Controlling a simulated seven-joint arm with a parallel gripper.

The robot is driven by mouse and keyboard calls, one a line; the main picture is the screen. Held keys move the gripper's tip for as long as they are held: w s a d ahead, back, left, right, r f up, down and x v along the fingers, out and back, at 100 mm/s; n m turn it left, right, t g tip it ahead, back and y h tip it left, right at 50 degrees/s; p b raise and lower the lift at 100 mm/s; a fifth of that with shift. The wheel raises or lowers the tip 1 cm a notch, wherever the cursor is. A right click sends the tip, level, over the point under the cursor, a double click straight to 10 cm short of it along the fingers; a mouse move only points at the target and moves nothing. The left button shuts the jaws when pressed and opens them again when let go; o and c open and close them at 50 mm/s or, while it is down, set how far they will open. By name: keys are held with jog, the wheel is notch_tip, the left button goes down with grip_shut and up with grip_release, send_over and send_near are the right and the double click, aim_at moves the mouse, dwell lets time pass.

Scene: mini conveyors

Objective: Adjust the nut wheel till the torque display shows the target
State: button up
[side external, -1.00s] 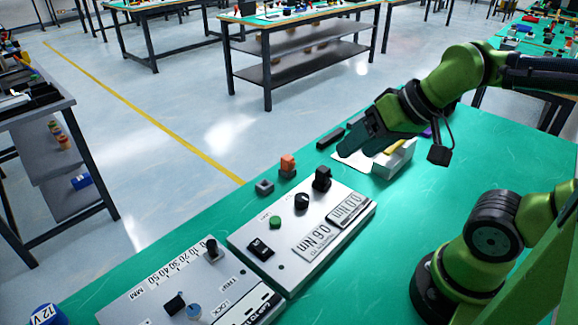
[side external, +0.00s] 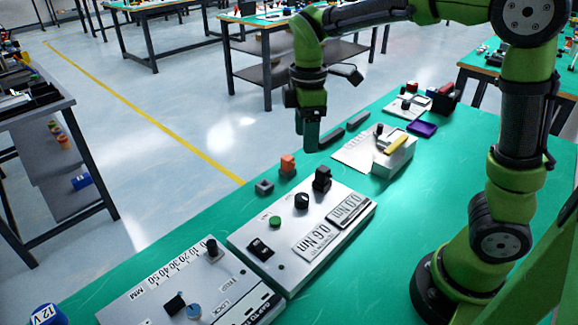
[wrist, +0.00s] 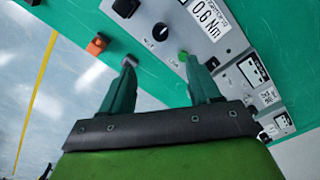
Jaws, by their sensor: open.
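The torque panel (side external: 285,262) is a light grey box on the green bench. Its dark-framed display (side external: 350,210) reads 0.0 Nm, and a white plate (side external: 315,241) reads 0.6 Nm. A round black knob with a white mark (side external: 302,201) sits near the panel's middle; in the wrist view this knob (wrist: 160,31) has a label that looks like NUT. A green button (side external: 275,222) is beside it. My gripper (side external: 307,140) points down, open and empty, behind the panel. In the wrist view its fingertips (wrist: 157,60) are apart, with the knob beyond them and nothing between them.
A black upright part (side external: 322,178) stands on the panel's far corner. An orange block (side external: 287,165) and a grey block (side external: 264,187) lie beside the panel. A second panel with a scale (side external: 195,290) is nearer. A white box with a yellow handle (side external: 395,150) stands farther back.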

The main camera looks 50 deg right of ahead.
aim_at(304, 197)
notch_tip(304, 197, down, 17)
jog(key=shift+r, duration=0.15)
jog(key=shift+c, duration=0.4)
jog(key=c, duration=1)
